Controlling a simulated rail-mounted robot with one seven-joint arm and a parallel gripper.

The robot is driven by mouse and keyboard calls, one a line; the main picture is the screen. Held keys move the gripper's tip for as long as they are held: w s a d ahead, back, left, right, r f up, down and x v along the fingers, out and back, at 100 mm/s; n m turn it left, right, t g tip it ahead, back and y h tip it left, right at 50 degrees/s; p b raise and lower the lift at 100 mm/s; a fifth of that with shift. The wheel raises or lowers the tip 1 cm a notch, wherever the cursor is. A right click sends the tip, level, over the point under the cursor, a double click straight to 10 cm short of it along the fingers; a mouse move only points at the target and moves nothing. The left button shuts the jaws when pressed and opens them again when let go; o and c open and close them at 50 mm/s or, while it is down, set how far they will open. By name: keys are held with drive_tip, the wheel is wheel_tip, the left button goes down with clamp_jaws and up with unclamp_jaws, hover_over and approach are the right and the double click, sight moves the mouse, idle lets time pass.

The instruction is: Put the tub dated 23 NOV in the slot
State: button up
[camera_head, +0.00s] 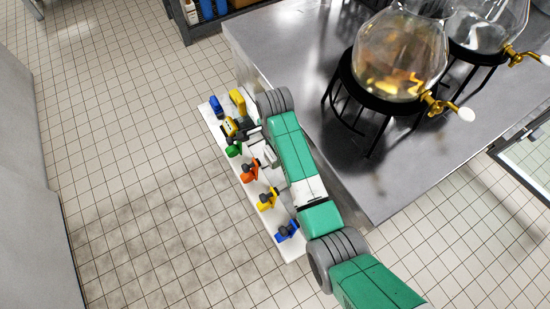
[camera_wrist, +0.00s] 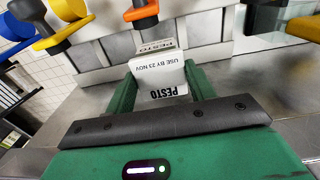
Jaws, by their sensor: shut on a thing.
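My gripper (camera_wrist: 160,78), seen in the wrist view, has its two green fingers shut on the sides of a white tub (camera_wrist: 160,85). The tub's label reads "USE BY 23 NOV" and "PESTO", upside down in part. Just beyond the tub is a smaller light face with "PESTO" lettering (camera_wrist: 155,46), in front of a pale upright panel (camera_wrist: 200,52). I cannot tell whether it is another tub or a reflection. In the head view my arm covers much of the area by the white rack (camera_head: 290,249), and the held tub cannot be made out. No slot can be clearly identified.
Coloured knobbed parts line the rack, including orange (camera_head: 250,171), yellow (camera_head: 267,199) and blue (camera_head: 287,231) ones. In the wrist view an orange part (camera_wrist: 141,14) hangs close above the tub. A steel table (camera_head: 290,60) with glass dispensers (camera_head: 398,50) stands right of the rack.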

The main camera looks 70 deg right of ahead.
drive_tip(key=shift+s+f, duration=0.2)
drive_tip(key=shift+f, duration=0.1)
drive_tip(key=shift+r, duration=0.1)
wheel_tip(320, 180, down, 10)
drive_tip(key=b, duration=0.3)
drive_tip(key=shift+b, duration=0.35)
drive_tip(key=shift+w, duration=0.1)
drive_tip(key=o, duration=1.2)
drive_tip(key=shift+f, duration=0.2)
